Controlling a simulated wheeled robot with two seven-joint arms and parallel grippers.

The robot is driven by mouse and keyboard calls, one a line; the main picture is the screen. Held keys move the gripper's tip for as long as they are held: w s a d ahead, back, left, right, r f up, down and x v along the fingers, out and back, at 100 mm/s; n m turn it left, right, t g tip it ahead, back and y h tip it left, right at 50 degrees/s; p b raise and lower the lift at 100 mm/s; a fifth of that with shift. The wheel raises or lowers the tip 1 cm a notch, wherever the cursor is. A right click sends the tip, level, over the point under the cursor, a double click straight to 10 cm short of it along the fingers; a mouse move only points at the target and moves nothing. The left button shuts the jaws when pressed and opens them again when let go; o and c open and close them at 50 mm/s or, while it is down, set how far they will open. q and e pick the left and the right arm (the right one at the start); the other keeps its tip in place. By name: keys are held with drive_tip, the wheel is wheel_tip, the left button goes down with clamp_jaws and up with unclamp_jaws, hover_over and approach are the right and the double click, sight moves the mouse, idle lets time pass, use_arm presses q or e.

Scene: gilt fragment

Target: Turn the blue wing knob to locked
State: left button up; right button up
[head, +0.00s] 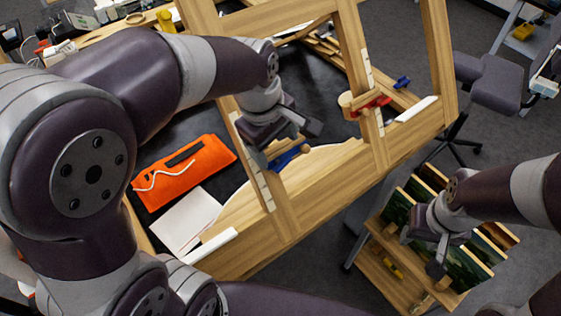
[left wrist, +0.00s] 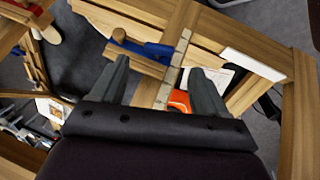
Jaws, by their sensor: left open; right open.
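The blue wing knob (head: 288,157) sits on a light wooden upright of the frame, beside a round wooden peg end. In the left wrist view the blue wing knob (left wrist: 142,46) lies just beyond the fingertips, its wings running roughly across the picture. My left gripper (head: 292,138) is open and empty, just above the knob. In the left wrist view its fingers (left wrist: 160,68) are spread apart, and I see no clear contact with the knob. My right gripper (head: 425,252) is open, away at the lower right over a crate. No lock marking is readable.
The wooden frame (head: 330,185) surrounds the knob. A red wing knob (head: 371,106) and another blue piece (head: 403,82) are farther right. An orange pouch (head: 190,172) and white sheet (head: 187,220) lie left. A wooden crate (head: 400,268) with dark panels stands lower right.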

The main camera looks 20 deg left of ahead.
sight(282, 163)
use_arm(q)
drive_tip(key=x, duration=0.6)
drive_tip(key=shift+w+d+f+p, duration=0.15)
drive_tip(key=shift+d+f+p, duration=0.1)
drive_tip(key=shift+p, duration=0.15)
drive_tip(key=shift+a, duration=0.25)
drive_tip(key=shift+c, duration=0.6)
drive_tip(key=c, duration=0.9)
drive_tip(key=r+m+g+p, duration=0.1)
drive_tip(key=p, duration=0.3)
drive_tip(key=shift+d+g+y+p, duration=0.15)
drive_tip(key=shift+g+y+p, duration=0.15)
drive_tip(key=shift+y, duration=0.1)
drive_tip(key=shift+w+f+m+p, duration=0.2)
drive_tip(key=shift+m+p, duration=0.1)
drive_tip(key=shift+p, duration=0.1)
drive_tip(key=shift+c, duration=0.2)
drive_tip(key=shift+f+g+y, duration=0.3)
